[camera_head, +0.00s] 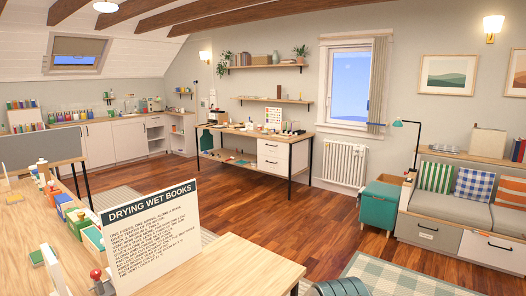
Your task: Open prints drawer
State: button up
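No drawer label is readable, so I cannot tell which drawer is the prints drawer. A white two-drawer unit under the back worktable has an upper drawer (273,148) and a lower drawer (272,164), both looking shut. The bench sofa at the right has a grey left front (424,233) with a small pale tag and a white right drawer front (490,249) with a dark handle. Both bench fronts look shut. My gripper is not in view.
A wooden table (245,266) with a "Drying wet books" sign (151,232) fills the near left. A teal bin (379,206) stands left of the bench. A checked rug (405,280) lies before it. Open wooden floor (315,225) spans the middle.

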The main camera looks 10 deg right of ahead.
aim_at(275, 149)
jog(key=z, duration=0.4)
jog(key=k, duration=0.5)
jog(key=z, duration=0.7)
jog(key=i, duration=2.1)
jog(key=u, duration=0.3)
jog(key=i, duration=1.65)
jog(key=u, duration=0.85)
jog(key=i, duration=4.05)
jog(key=z, duration=0.25)
jog(key=i, duration=1.9)
jog(key=z, duration=0.1)
